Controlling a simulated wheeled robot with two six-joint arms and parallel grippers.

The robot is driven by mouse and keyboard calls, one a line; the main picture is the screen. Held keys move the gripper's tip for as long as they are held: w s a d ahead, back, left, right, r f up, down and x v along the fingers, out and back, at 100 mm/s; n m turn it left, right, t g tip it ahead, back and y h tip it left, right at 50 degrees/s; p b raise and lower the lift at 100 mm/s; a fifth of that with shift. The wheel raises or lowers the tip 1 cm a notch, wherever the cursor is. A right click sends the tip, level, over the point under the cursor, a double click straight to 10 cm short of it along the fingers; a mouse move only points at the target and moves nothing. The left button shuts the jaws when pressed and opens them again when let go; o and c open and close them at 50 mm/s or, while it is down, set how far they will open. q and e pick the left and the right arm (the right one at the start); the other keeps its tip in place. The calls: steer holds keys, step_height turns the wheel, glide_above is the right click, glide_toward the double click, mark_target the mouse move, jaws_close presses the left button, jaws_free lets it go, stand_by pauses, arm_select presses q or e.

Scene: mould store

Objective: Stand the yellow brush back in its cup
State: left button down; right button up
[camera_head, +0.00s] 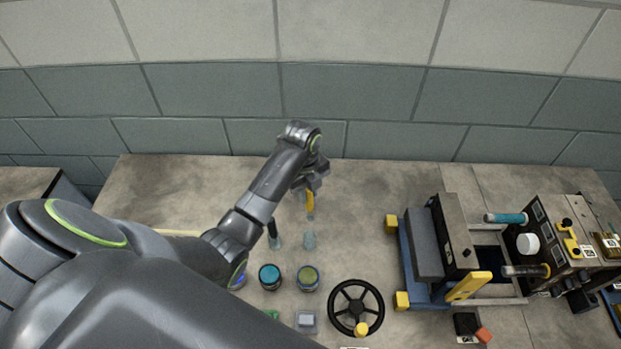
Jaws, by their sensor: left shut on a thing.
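My left gripper (311,184) is shut on the yellow brush (310,202) near the back of the bench. The brush hangs below the jaws, roughly upright, and its upper end is hidden by the gripper. A clear, pale cup (310,241) stands just below the brush in the picture. I cannot tell whether the brush's lower end is inside the cup or only above it. A second clear cup (276,242) to its left has a dark-handled brush (272,228) in it. My right gripper is out of view.
Jars with a teal lid (269,274) and an olive lid (308,277) stand in front of the cups. A black handwheel (356,308) and a blue-framed machine (424,255) are to the right. The bench behind the gripper is clear up to the block wall.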

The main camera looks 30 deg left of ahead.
arm_select(q)
steer(key=shift+s+d+r+n+y+p, duration=0.15)
steer(key=shift+s+d+r+n+p, duration=0.15)
steer(key=shift+s+r+p, duration=0.15)
steer(key=shift+s+d+r+n+y+p, duration=0.15)
steer(key=shift+s+d+r+n+p, duration=0.2)
steer(key=shift+r, duration=0.2)
steer(key=shift+s+d+n+p, duration=0.15)
steer(key=shift+s+n+p, duration=0.05)
steer(key=shift+n+p, duration=0.1)
glide_above(310, 219)
steer(key=s, duration=0.1)
steer(key=shift+s+d+f, duration=0.1)
steer(key=shift+d+f, duration=0.05)
steer(key=shift+f, duration=1.35)
steer(key=shift+d+f, duration=0.15)
steer(key=shift+f, duration=1.35)
steer(key=shift+f+b, duration=1.65)
steer(key=shift+f, duration=1.2)
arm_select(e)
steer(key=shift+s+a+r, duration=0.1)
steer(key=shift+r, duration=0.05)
arm_select(q)
steer(key=c, duration=1.1)
jaws_free()
steer(key=shift+c, duration=0.2)
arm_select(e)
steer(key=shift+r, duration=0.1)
